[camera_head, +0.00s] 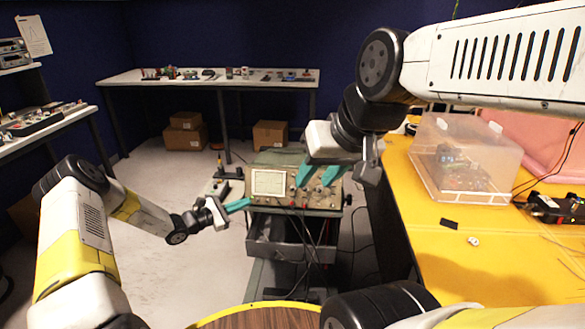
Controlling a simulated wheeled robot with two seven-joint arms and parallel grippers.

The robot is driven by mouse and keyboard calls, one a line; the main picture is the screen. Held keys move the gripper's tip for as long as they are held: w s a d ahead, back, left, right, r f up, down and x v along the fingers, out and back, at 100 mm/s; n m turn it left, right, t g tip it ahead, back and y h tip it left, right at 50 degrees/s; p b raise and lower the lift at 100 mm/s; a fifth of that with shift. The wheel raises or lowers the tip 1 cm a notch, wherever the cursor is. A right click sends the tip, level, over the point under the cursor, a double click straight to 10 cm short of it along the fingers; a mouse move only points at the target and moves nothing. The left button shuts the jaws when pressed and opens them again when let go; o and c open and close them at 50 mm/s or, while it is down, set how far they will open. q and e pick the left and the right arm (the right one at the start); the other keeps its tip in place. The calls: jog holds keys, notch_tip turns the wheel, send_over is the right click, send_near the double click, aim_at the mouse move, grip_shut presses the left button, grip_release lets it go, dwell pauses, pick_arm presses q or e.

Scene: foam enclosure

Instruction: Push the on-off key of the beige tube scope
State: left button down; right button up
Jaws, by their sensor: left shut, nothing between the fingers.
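The beige tube scope (318,197) stands on a dark cart in the middle of the view, its front towards me. Its pale square screen (268,183) is on the left of the front, with knobs and plugged-in leads to the right. The on-off key is too small to make out. My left gripper (244,203) is shut and empty, its teal fingertips near the lower left corner of the scope; I cannot tell whether they touch. My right gripper (315,180) is open, its two teal fingers in front of the scope's right half, hiding part of the panel.
A yellow table (440,250) on the right carries a clear plastic box (467,160). Dark leads hang in front of the cart (270,228). A wooden round top (262,317) with a yellow rim is at the bottom. Cardboard boxes (270,134) stand behind.

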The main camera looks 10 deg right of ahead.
pick_arm(q)
jog(key=s, duration=0.1)
jog(key=s+a+r, duration=0.1)
jog(key=s, duration=0.1)
jog(key=s+r, duration=0.1)
jog(key=s, duration=0.1)
jog(key=shift+s+a, duration=0.2)
jog(key=shift+a, duration=0.15)
dwell(0.7)
